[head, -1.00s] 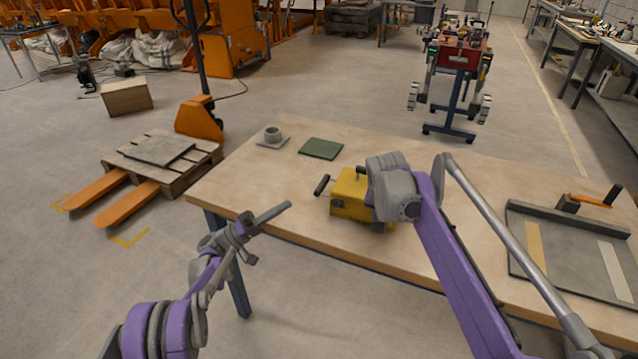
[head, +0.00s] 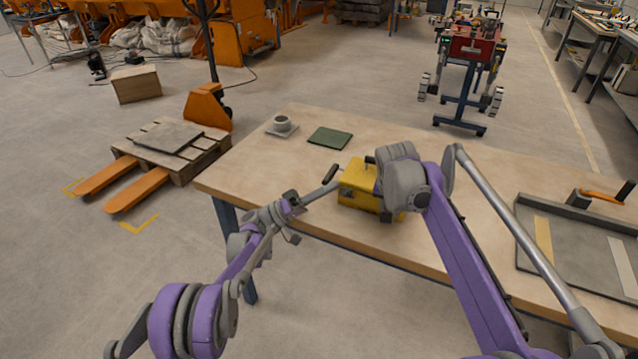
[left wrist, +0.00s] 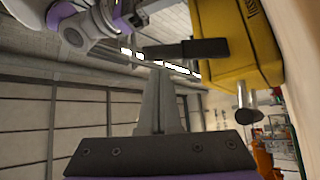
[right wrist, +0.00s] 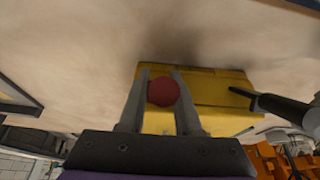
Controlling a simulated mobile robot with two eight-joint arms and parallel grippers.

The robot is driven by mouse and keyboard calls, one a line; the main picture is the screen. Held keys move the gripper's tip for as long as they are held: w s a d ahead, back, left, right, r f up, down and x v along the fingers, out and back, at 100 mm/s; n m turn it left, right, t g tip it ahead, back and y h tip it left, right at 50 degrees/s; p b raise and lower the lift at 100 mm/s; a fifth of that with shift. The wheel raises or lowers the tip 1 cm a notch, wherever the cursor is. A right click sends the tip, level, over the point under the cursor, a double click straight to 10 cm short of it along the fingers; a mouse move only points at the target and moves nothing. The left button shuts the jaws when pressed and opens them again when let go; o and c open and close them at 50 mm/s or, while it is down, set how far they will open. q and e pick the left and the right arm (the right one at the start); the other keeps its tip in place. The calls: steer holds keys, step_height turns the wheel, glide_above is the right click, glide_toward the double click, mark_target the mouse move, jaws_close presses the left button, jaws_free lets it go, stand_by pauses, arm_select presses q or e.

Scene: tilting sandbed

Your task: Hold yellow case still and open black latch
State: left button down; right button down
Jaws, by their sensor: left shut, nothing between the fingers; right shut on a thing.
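The yellow case (head: 358,184) sits near the table's front edge, partly hidden behind my right wrist. My left gripper (head: 337,186) is shut and empty, its tips close to the case's left side. In the left wrist view a black bar (left wrist: 195,50), perhaps the black latch, sticks out from the case across my fingertips; I cannot tell whether they touch. A dark, round-ended handle (head: 330,173) also projects from the case's left side. In the right wrist view, my right gripper (right wrist: 163,88) is shut on a red knob (right wrist: 163,93) at the case; the head view hides this grip.
The wooden table (head: 260,175) is clear to the left of the case. A green mat (head: 330,138) and a grey cup (head: 282,124) on a small plate lie toward the back. A grey tray (head: 560,240) with an orange-handled tool (head: 603,197) is at the right.

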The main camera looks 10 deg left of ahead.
arm_select(q)
steer(key=shift+s+d+f, duration=0.1)
steer(key=shift+s, duration=0.05)
steer(key=shift+s+d+f+m+h, duration=0.15)
steer(key=shift+s+f+m+h, duration=0.2)
steer(key=shift+m, duration=0.15)
steer(key=shift+s+f+g, duration=0.25)
steer(key=shift+f+g, duration=0.05)
arm_select(e)
steer(key=shift+a, duration=0.1)
arm_select(q)
steer(key=a+f, duration=0.3)
steer(key=a, duration=0.8)
steer(key=shift+w+a+f, duration=0.15)
steer(key=shift+a+f, duration=0.05)
